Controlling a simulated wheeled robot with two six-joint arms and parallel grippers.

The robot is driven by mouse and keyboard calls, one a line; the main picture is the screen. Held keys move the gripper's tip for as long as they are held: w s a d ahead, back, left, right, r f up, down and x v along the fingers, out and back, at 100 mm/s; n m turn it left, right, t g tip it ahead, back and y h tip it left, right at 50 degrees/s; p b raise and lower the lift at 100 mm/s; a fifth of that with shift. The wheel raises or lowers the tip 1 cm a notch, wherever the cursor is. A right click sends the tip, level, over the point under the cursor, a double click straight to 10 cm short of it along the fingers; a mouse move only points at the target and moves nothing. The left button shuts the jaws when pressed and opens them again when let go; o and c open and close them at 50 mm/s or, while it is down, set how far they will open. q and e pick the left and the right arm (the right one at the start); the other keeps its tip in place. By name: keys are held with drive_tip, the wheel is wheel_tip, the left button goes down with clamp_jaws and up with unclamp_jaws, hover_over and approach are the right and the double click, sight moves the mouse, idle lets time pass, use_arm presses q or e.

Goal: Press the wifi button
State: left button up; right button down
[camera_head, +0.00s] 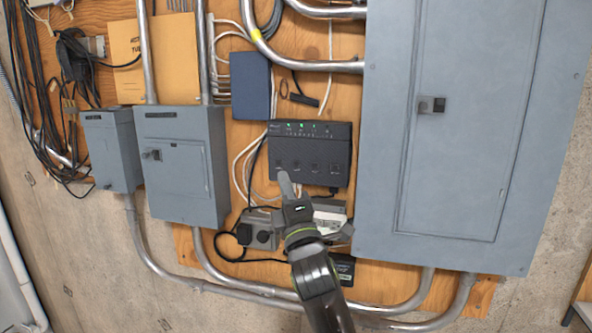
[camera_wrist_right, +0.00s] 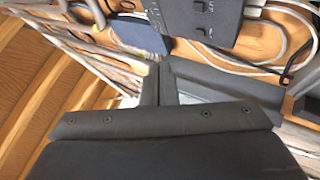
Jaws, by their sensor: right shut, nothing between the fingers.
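A dark router box (camera_head: 310,150) with lit green lights along its top and a row of small buttons along its lower part is mounted on the wooden board in the head view. Its corner with small buttons also shows at the top of the right wrist view (camera_wrist_right: 200,18). I cannot read which button is the wifi one. My right gripper (camera_head: 285,176) is shut and empty, its tips at the lower left part of the router in the head view. Whether they touch it I cannot tell. The shut fingers show in the right wrist view (camera_wrist_right: 160,82). My left gripper is out of view.
A large grey electrical panel (camera_head: 470,120) stands right of the router, and smaller grey boxes (camera_head: 180,165) are at the left. A blue box (camera_head: 250,86) is above left. Loose cables (camera_head: 245,165) and metal conduits (camera_head: 200,50) surround the router.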

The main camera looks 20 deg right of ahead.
sight(297, 164)
drive_tip(key=shift+w+d+b, duration=0.6)
drive_tip(key=shift+w+d, duration=0.1)
drive_tip(key=shift+w, duration=0.3)
drive_tip(key=shift+w+d+b, duration=0.6)
drive_tip(key=shift+w+d, duration=0.05)
drive_tip(key=shift+w, duration=0.3)
drive_tip(key=shift+w+d+b, duration=0.6)
drive_tip(key=shift+w+d, duration=0.1)
drive_tip(key=shift+w, duration=0.3)
drive_tip(key=shift+w+d, duration=0.1)
drive_tip(key=shift+w+d, duration=0.15)
drive_tip(key=shift+w, duration=0.1)
